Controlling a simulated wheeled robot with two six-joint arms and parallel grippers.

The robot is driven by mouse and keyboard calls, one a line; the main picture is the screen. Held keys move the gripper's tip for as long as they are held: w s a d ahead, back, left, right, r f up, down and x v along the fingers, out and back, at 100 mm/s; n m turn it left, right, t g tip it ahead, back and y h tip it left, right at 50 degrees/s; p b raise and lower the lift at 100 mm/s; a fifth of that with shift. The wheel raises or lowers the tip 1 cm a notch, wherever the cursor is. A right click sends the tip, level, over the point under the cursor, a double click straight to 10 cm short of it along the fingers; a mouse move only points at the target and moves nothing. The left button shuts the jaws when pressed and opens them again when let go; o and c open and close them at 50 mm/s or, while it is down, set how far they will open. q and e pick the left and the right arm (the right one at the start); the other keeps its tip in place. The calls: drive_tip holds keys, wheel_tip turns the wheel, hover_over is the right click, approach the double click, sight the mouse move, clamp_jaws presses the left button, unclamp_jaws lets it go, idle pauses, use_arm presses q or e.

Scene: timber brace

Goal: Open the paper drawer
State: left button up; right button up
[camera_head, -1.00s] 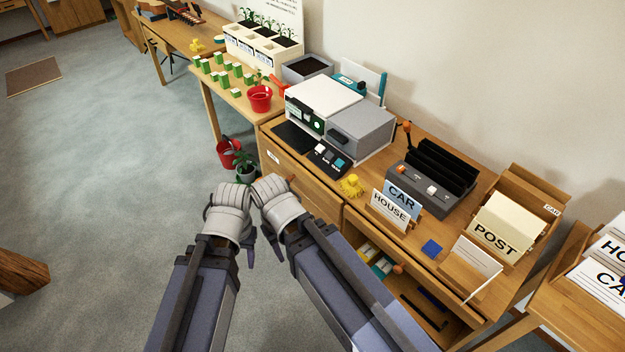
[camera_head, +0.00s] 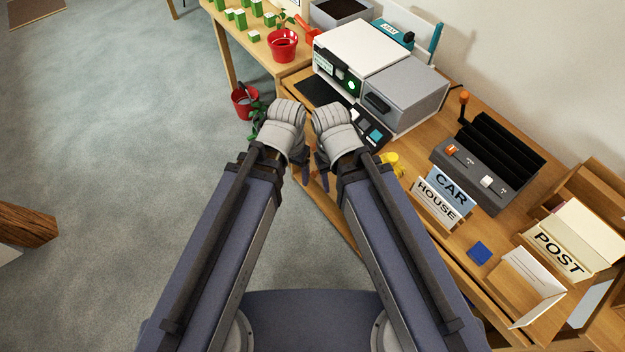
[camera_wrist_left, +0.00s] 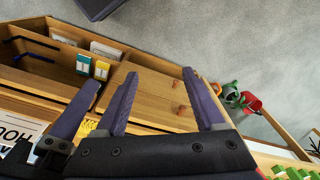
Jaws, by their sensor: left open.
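The wooden desk (camera_head: 440,262) stands to the right of my arms. In the left wrist view, a plain wooden drawer front (camera_wrist_left: 150,87) with small round knobs is flush with the desk; I cannot read a label on it. My left gripper (camera_head: 301,172) is open and empty, its fingers pointing down by the desk's front edge; in the left wrist view its purple fingers (camera_wrist_left: 160,75) are spread across the drawer front, and I cannot tell if they touch it. My right gripper (camera_head: 322,172) is close beside it, its jaws largely hidden by its wrist.
A white printer (camera_head: 352,48) and grey box (camera_head: 408,88) stand on the desk, near a black-slotted unit (camera_head: 480,165) and card holders (camera_head: 440,200). Free floor lies left.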

use_arm(q)
drive_tip(key=w+f+m+t+h+b, duration=0.2)
drive_tip(key=w+f+b, duration=0.4)
drive_tip(key=f+b, duration=0.5)
drive_tip(key=w+f+m+t+h+b, duration=0.2)
drive_tip(key=w+f+b, duration=0.5)
drive_tip(key=f+b, duration=0.4)
drive_tip(key=w+f+m+t+h+b, duration=0.2)
drive_tip(key=w+f+b, duration=0.4)
drive_tip(key=f+b, duration=0.5)
drive_tip(key=d+t+b, duration=0.1)
drive_tip(key=b, duration=0.3)
drive_tip(key=shift+w+m, duration=0.2)
drive_tip(key=shift+m, duration=0.2)
drive_tip(key=b+x, duration=0.5)
drive_tip(key=x, duration=0.2)
drive_tip(key=shift+w+f, duration=0.2)
drive_tip(key=shift+f, duration=0.15)
drive_tip(key=shift+d, duration=0.1)
clamp_jaws()
